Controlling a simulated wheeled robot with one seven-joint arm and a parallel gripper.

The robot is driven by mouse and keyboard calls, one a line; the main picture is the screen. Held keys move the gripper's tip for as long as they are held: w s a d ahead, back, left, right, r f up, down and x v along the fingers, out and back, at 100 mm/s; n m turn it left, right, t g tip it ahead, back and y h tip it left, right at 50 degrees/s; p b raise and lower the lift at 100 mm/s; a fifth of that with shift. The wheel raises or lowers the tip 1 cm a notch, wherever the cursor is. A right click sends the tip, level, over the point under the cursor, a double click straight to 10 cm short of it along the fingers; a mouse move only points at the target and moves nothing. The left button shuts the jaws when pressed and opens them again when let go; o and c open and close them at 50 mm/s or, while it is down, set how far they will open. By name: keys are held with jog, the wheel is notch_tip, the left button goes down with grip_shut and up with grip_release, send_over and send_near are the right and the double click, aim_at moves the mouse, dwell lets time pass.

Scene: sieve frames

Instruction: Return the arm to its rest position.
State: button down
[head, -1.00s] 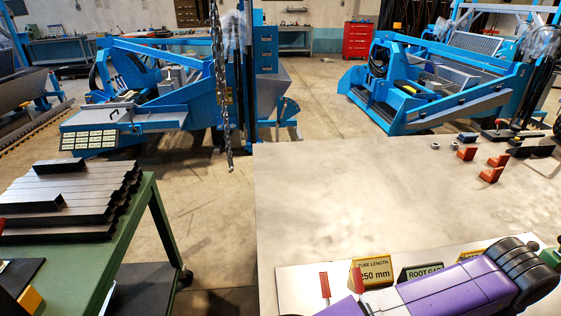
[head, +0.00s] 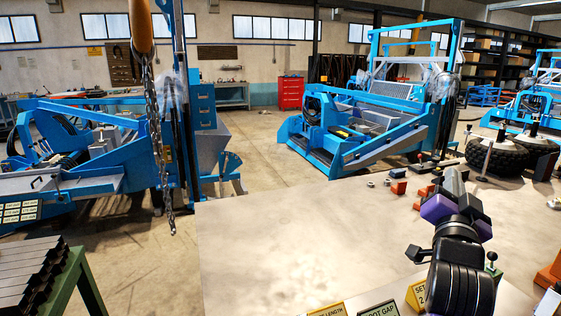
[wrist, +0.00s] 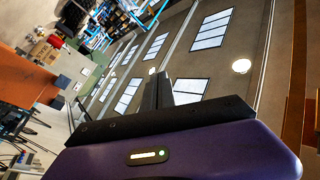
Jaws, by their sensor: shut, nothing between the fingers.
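My arm (head: 460,265), black and purple, rises over the right side of the bench in the head view, with its purple part (head: 442,207) upright above the bench top. In the wrist view my gripper (wrist: 158,90) shows as two dark fingers close together beyond a purple housing. It is shut and empty. The wrist camera looks tilted towards the ceiling and windows. The fingertips are hard to make out in the head view.
The pale bench top (head: 285,235) is mostly clear. A chain (head: 158,140) hangs at left. Blue machines (head: 365,125) stand behind.

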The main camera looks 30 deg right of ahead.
jog(key=w+a+f+n+t+y, duration=0.1)
jog(key=w+a+n+t+y, duration=0.15)
jog(key=a+n+t, duration=0.35)
jog(key=w+a+n+t+y, duration=0.2)
jog(key=a+n+t+y, duration=0.2)
jog(key=a+n, duration=0.35)
jog(key=s+a+f+n+t+y, duration=0.25)
jog(key=a+f+n+y, duration=0.55)
jog(key=a, duration=0.4)
jog(key=s+a+f+m+g+y, duration=0.1)
jog(key=s+a+f+g, duration=0.3)
jog(key=s+f, duration=0.6)
jog(key=s+a+f+m+g+y, duration=0.2)
jog(key=s+a+f+g+y, duration=0.1)
jog(key=s+a+f, duration=0.6)
jog(key=s+f, duration=0.1)
jog(key=s, duration=0.3)
jog(key=shift+a+g, duration=0.15)
jog(key=shift+g, duration=0.2)
jog(key=shift+w+m, duration=0.1)
jog(key=shift+m, duration=0.15)
